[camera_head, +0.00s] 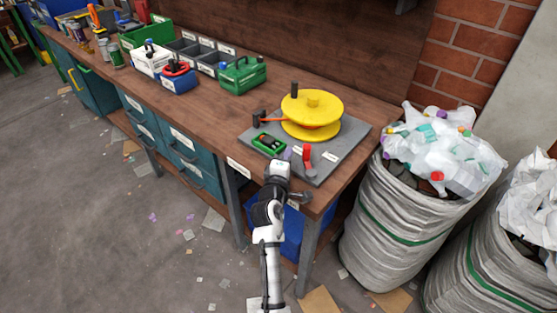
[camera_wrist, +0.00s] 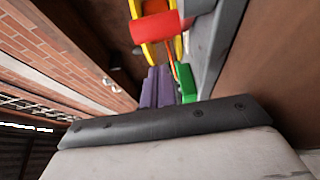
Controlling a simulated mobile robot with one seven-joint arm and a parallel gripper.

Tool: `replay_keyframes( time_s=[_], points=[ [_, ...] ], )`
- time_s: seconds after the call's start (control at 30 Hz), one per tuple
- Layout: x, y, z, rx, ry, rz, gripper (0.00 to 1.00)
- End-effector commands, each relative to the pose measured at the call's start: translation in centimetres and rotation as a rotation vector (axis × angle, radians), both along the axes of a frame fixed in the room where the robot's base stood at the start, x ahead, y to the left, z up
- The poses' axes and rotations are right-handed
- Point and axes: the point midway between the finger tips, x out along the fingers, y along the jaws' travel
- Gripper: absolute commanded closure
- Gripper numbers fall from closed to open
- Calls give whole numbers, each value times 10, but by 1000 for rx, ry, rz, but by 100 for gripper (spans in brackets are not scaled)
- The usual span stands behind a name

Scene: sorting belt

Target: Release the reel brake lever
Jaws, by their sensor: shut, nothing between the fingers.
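A red lever (camera_head: 307,154) stands near the front edge of a grey plate (camera_head: 345,146) on the bench. Its red handle (camera_wrist: 155,27) also shows in the wrist view, beyond my fingertips and off to one side. A yellow reel (camera_head: 312,105) with a dark knob on top is mounted on the plate behind the lever; its edge shows in the wrist view (camera_wrist: 178,45). My gripper (camera_head: 288,154) has purple fingers, close together and empty, just left of the lever and apart from it. The fingers show in the wrist view (camera_wrist: 157,88). The lever's base is partly hidden there.
A small green box (camera_head: 268,152) sits left of my fingers on the plate, with a dark-ended handle (camera_head: 258,117) behind it. A green toolbox (camera_head: 243,75) and bins stand farther left. Stuffed sacks (camera_head: 400,225) stand right of the bench.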

Motion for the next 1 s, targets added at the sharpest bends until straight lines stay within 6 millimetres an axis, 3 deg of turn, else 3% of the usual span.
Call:
replay_keyframes(
  time_s=[0.1,0.27,1.0],
  points=[
    [0,-14,3,0,1,-1,100],
    [0,-22,2,1,-1,2,100],
    [3,-24,-1,1,-2,-60,100]
  ],
)
